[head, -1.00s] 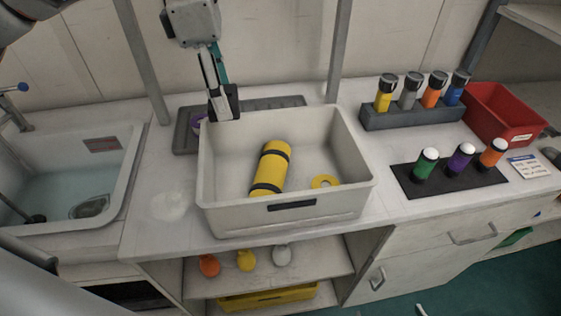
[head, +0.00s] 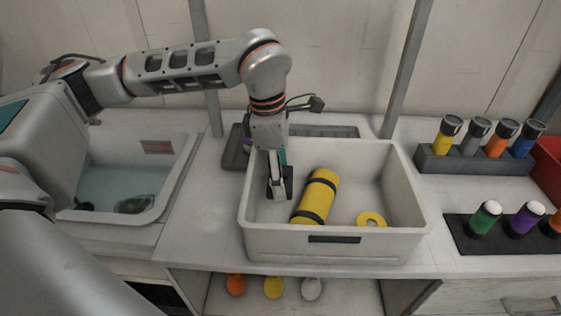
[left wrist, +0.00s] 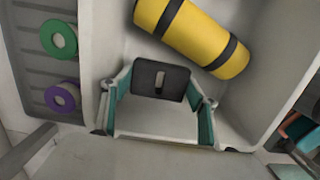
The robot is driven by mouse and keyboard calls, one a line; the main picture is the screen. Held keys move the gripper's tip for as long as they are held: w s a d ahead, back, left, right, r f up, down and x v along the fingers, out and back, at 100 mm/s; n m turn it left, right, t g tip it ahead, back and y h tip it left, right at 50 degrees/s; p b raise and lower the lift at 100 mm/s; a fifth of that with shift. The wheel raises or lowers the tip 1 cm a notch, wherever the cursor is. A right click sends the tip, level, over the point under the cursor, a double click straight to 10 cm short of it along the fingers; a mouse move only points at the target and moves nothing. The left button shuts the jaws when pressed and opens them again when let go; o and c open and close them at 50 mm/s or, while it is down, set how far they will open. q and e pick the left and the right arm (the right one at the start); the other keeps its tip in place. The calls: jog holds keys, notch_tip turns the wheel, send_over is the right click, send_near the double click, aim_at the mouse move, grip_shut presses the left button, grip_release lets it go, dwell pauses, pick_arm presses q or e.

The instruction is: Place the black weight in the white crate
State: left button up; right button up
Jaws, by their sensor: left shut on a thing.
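The white crate (head: 275,243) stands on the counter in the head view; its pale walls (left wrist: 102,40) also show in the left wrist view. My left gripper (head: 277,188) reaches down inside the crate's left part and is shut on the black weight (head: 288,180). In the left wrist view the weight (left wrist: 145,74) is a dark block with a pale slot, held between the teal-sided fingers. Whether it touches the crate floor I cannot tell. My right gripper is not in view.
A yellow cylinder (head: 319,190) with black bands lies in the crate, right of the weight. A yellow ring (head: 371,218) lies further right. A grey tray (head: 235,150) with green (left wrist: 58,40) and purple (left wrist: 62,97) rings sits behind. A sink (head: 130,180) is left.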

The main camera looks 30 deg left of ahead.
pick_arm(q)
jog(key=shift+f, duration=2.05)
jog(key=o, duration=1.8)
jog(key=shift+f, duration=0.2)
jog(key=r, duration=0.4)
jog(key=a+r, duration=0.1)
jog(key=r, duration=0.7)
jog(key=shift+s+a+r+p, duration=0.1)
jog(key=shift+s+a+p, duration=0.05)
jog(key=shift+s+p, duration=0.2)
